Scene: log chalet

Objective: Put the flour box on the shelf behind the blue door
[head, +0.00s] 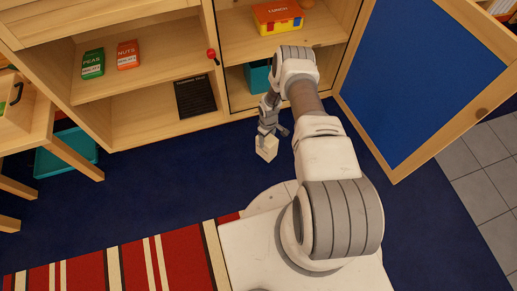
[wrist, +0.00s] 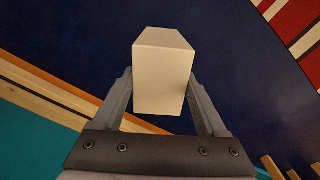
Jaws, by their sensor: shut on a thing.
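My gripper (head: 270,133) is shut on a plain cream box, the flour box (head: 266,149), and holds it over the blue floor in front of the cabinet. In the wrist view the flour box (wrist: 162,80) sits between my two fingers (wrist: 160,98); no label shows on its visible faces. The blue door (head: 421,78) stands wide open to the right of the cabinet. Behind its opening, the upper shelf (head: 240,49) carries a yellow, red and blue lunch box (head: 278,17). My arm hides part of the opening.
A teal bin (head: 257,78) stands in the lower compartment, partly behind my arm. Left of the opening, a shelf holds a green peas box (head: 93,64) and an orange nuts box (head: 128,55). A black panel (head: 195,96) is below. The upper shelf has bare room near its front.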

